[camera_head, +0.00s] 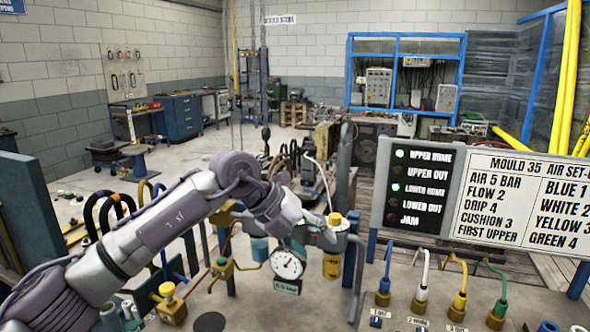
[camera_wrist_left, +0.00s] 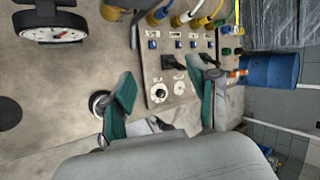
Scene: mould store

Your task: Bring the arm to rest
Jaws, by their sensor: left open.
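My left arm (camera_head: 165,228) reaches in from the left in the head view and crosses above the bench, bent at the wrist near the gauge. In the left wrist view my left gripper (camera_wrist_left: 165,98) is open, its two teal-padded fingers spread apart with nothing between them. In the head view the fingers cannot be made out clearly. My right gripper is not in view.
A round gauge (camera_head: 288,265) and yellow-topped valves stand close below my arm. Blue, white, yellow and green hose plugs (camera_head: 459,299) stand at the right. A lamp board (camera_head: 418,190) shows UPPER HOME and LOWER HOME lit green. A blue drum (camera_wrist_left: 270,70) stands beyond the bench.

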